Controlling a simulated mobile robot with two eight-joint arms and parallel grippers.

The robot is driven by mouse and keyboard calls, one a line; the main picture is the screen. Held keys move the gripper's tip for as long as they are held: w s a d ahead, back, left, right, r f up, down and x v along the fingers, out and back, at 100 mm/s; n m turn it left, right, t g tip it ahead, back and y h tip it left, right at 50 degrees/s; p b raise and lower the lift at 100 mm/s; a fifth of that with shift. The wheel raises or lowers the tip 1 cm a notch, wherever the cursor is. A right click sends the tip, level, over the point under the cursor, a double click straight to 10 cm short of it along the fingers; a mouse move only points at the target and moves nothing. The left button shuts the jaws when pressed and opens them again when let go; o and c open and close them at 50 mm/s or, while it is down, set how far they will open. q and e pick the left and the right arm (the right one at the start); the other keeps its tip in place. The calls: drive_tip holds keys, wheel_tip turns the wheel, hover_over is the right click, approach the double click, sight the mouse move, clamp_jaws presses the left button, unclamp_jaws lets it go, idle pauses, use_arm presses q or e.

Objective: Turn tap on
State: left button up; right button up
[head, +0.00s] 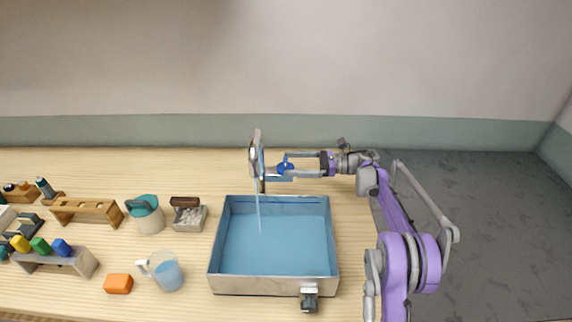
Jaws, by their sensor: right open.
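The tap (257,150) is a silver curved spout standing behind the basin. A thin stream of water (258,212) falls from it into the blue-lined metal basin (273,284). A blue part (284,167), which looks like the tap's handle, sits just right of the tap. My right gripper (285,167) reaches in from the right, with its open fingers around or beside this blue part; I cannot tell whether they touch it. My left gripper is not in view.
A measuring jug (166,274) with blue liquid and an orange block (118,284) stand left of the basin. A teal-lidded jug (147,218), a small box (189,218), a wooden rack (87,208) and a grey rack (72,264) are further left. The tabletop behind them is clear.

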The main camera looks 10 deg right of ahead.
drive_tip(key=s+d, duration=0.1)
drive_tip(key=d, duration=0.7)
drive_tip(key=shift+s, duration=0.3)
drive_tip(key=shift+f, duration=0.1)
